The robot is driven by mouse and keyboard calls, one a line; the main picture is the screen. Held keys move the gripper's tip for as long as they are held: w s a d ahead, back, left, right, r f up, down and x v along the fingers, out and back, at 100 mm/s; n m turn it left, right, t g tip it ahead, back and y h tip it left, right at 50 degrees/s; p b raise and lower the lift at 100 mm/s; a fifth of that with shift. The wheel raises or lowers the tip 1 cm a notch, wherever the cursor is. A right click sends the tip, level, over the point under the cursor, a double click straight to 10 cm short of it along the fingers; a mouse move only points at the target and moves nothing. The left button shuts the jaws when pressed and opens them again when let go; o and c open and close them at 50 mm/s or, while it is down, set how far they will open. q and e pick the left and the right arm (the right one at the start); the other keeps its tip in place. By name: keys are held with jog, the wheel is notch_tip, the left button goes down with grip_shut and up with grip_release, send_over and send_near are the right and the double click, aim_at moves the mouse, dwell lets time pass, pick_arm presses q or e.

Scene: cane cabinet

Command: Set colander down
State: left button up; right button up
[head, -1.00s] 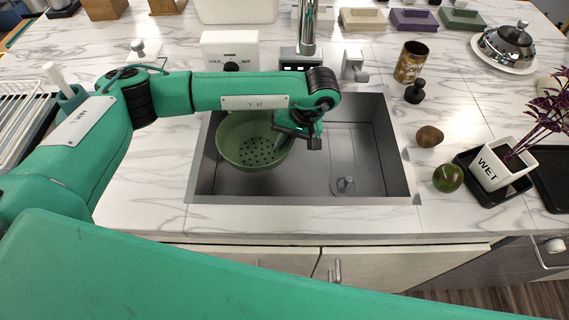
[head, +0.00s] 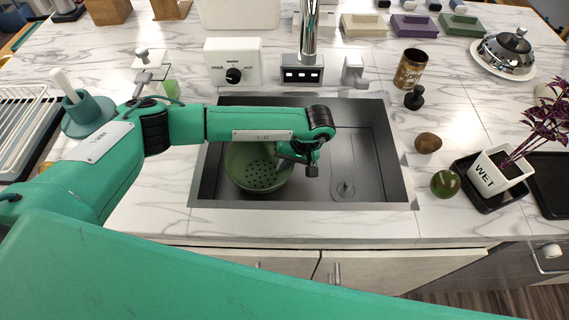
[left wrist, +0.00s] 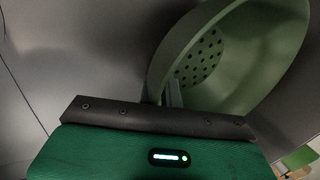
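The green colander (head: 262,178) is in the left part of the grey sink (head: 345,170), with its holed bottom showing. My left arm hides its far rim. My left gripper (head: 291,156) is at the colander's right side, shut on its rim. In the left wrist view the colander (left wrist: 240,60) is close and tilted in the picture, with a gripper finger (left wrist: 173,93) against its rim. I cannot tell whether the colander's bottom touches the sink floor. My right gripper is not in view.
The faucet (head: 308,45) and white dial box (head: 233,62) stand behind the sink. A brown can (head: 411,68), an avocado (head: 427,143), a green fruit (head: 445,183) and a potted plant (head: 500,170) stand to the right. The sink's right half is free apart from its drain.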

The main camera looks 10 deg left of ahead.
pick_arm(q)
jog(key=o, duration=0.3)
jog(key=shift+o, duration=0.5)
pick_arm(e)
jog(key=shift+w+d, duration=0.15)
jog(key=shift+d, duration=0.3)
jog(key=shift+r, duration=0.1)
